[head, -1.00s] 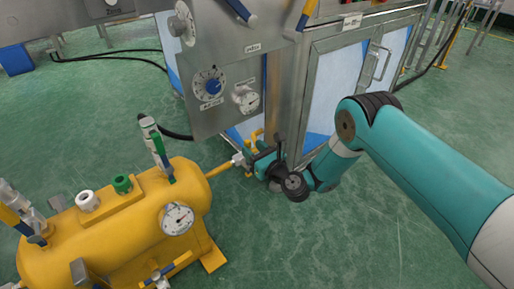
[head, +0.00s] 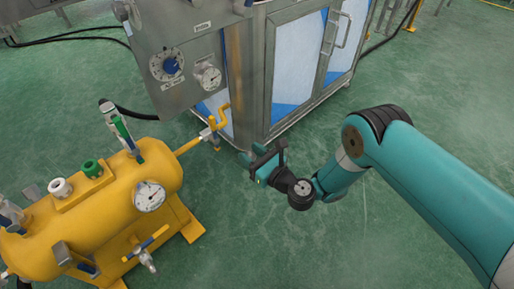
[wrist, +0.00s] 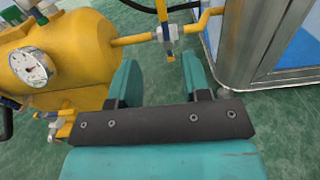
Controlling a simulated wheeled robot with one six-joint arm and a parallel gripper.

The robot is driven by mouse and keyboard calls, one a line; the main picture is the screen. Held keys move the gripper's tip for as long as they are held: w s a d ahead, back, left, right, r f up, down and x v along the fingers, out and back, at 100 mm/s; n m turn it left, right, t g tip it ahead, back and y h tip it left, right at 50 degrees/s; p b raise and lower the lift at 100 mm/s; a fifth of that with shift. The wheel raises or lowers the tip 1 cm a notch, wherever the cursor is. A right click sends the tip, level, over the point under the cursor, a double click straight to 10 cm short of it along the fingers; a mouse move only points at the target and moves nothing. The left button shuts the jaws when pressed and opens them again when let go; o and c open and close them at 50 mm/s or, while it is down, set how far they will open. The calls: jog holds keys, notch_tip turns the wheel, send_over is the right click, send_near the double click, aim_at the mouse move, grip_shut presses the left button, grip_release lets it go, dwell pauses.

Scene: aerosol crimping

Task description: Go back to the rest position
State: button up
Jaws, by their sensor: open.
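My gripper (head: 262,163) is in the middle of the head view, at the end of my teal arm. In the wrist view its two teal fingers stand apart with nothing between them (wrist: 160,75). It is to the right of the yellow pipe (head: 190,145) and its small valve (head: 213,132), clear of both. The valve also shows in the wrist view (wrist: 167,35), beyond the fingertips.
A yellow tank (head: 100,215) with a pressure gauge (head: 149,195) stands to the left. A steel cabinet (head: 245,80) with a dial panel (head: 180,70) stands behind the gripper.

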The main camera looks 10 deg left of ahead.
jog(key=shift+w+d, duration=0.1)
jog(key=shift+d, duration=0.05)
notch_tip(320, 180, up, 23)
jog(key=s+d+n+g+h, duration=0.15)
jog(key=n+g, duration=0.65)
jog(key=n, duration=1.1)
jog(key=s+d+r+n+g+h, duration=0.1)
jog(key=s+d+r+n+h, duration=0.25)
jog(key=s+d, duration=0.45)
jog(key=s+d+r+n+h, duration=0.3)
jog(key=s+d+n, duration=0.25)
jog(key=d, duration=0.45)
jog(key=s+d+r+n+g+h, duration=0.1)
jog(key=s+d+r+n+h, duration=0.25)
jog(key=s+d, duration=0.5)
notch_tip(320, 180, up, 35)
jog(key=w+p, duration=0.1)
jog(key=p, duration=3.5)
jog(key=shift+a+r+p, duration=0.2)
jog(key=shift+p, duration=0.15)
jog(key=shift+y, duration=0.25)
